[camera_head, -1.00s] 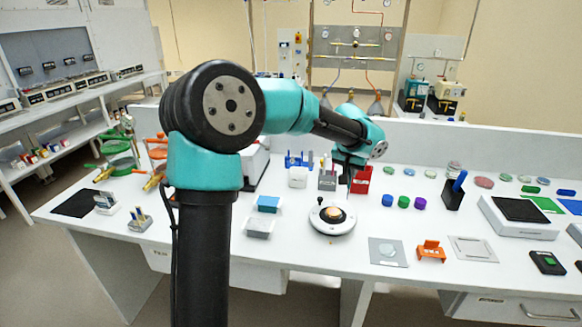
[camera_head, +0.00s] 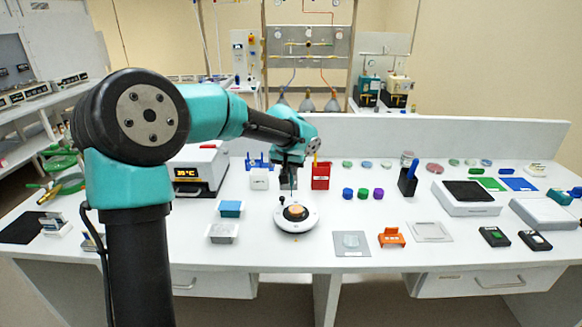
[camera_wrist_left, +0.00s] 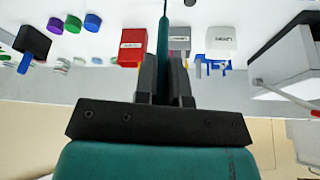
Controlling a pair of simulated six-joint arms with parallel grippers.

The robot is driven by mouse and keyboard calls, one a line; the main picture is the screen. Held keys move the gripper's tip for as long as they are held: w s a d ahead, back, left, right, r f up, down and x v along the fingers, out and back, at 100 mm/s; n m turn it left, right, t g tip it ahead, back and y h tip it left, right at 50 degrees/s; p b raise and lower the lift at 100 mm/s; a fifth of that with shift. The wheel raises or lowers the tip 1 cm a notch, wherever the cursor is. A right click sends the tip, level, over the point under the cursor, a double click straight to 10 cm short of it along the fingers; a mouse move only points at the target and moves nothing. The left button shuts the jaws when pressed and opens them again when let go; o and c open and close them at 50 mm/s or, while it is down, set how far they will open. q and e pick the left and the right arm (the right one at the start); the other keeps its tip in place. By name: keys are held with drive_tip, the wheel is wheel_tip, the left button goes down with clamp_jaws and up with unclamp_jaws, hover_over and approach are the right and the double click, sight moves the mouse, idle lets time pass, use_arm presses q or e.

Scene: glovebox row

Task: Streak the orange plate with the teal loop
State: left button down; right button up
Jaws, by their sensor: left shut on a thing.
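The orange plate (camera_head: 295,212) sits on top of a round white turntable-like base (camera_head: 296,225) with a black knob, near the middle of the bench. My left gripper (camera_head: 291,180) hangs above and just behind it, shut on the teal loop. The teal loop (camera_wrist_left: 163,35) stands out from between the closed fingers (camera_wrist_left: 163,85) in the left wrist view. In the head view the loop's thin lower part points down toward the plate. I cannot tell whether its tip touches the plate. My right gripper is in neither view.
Behind the gripper stand a white box (camera_head: 259,179) and a red box (camera_head: 321,178). Blue, green and purple caps (camera_head: 363,194) lie to the right. A teal-blue block (camera_head: 230,208) is to the left. An orange rack (camera_head: 392,237) stands front right.

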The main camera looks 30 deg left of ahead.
sight(291, 182)
use_arm(q)
drive_tip(key=shift+f, duration=2.5)
drive_tip(key=c, duration=1.8)
unclamp_jaws()
clamp_jaws()
drive_tip(key=shift+f, duration=0.3)
drive_tip(key=shift+w+d, duration=0.4)
drive_tip(key=shift+d, duration=0.3)
drive_tip(key=shift+w+d, duration=0.35)
drive_tip(key=shift+d, duration=0.35)
idle(0.5)
drive_tip(key=shift+w+a, duration=0.2)
drive_tip(key=shift+w, duration=0.15)
idle(0.3)
